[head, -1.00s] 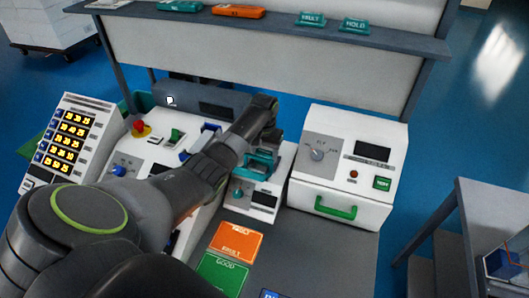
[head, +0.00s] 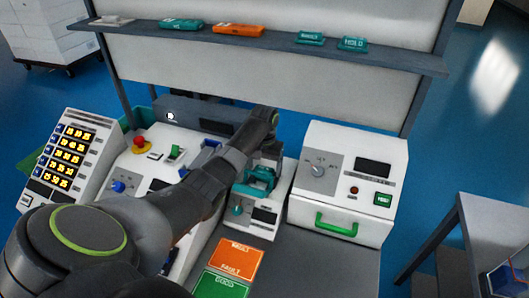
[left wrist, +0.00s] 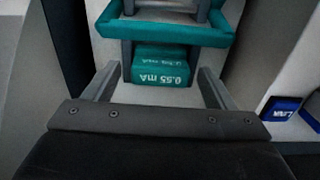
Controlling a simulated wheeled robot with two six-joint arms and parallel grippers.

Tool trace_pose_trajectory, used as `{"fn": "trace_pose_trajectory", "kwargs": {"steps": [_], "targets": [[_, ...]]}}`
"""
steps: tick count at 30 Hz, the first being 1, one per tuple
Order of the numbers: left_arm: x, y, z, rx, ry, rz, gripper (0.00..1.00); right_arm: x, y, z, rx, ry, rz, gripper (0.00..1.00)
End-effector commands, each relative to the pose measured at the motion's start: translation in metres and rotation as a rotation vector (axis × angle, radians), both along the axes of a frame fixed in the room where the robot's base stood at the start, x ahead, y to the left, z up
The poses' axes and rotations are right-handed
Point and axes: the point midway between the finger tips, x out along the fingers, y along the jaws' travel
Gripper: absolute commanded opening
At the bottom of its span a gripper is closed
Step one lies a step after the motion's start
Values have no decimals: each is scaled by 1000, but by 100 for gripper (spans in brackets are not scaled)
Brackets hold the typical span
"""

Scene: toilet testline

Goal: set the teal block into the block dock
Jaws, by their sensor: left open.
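The teal block (left wrist: 160,68), labelled "0.55 mA", sits low in the middle of the left wrist view, under a teal frame (left wrist: 170,32) with grey posts that looks like the block dock. In the head view the teal frame (head: 262,173) stands on the white unit left of the box with the green handle. My left gripper (left wrist: 159,74) is open, one finger on each side of the block's near face, with gaps showing. In the head view my left forearm and wrist hide part of the dock. My right gripper is not in view.
The white box with a green handle (head: 337,224) stands close to the right of the dock. Orange FAULT (head: 238,256) and green GOOD (head: 221,285) pads lie in front. A shelf (head: 390,57) with small coloured blocks runs across the back.

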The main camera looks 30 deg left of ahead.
Motion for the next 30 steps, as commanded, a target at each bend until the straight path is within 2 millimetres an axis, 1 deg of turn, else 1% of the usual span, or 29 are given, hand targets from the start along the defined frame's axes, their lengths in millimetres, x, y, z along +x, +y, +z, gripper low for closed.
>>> {"fn": "trace_pose_trajectory", "kwargs": {"steps": [9, 11, 13, 15, 19, 30], "targets": [[2, 1, 67, 2, -7, -1, 78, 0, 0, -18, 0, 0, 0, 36], [1, 1, 77, 1, -5, 0, 78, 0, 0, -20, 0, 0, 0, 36], [1, 0, 90, 0, -5, -1, 78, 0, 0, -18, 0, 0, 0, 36], [1, 1, 96, 1, -3, 0, 78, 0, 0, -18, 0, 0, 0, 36], [0, 1, 103, 0, -1, 0, 78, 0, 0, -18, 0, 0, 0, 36], [0, 0, 104, 0, -1, 0, 78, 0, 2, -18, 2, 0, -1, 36]]}}
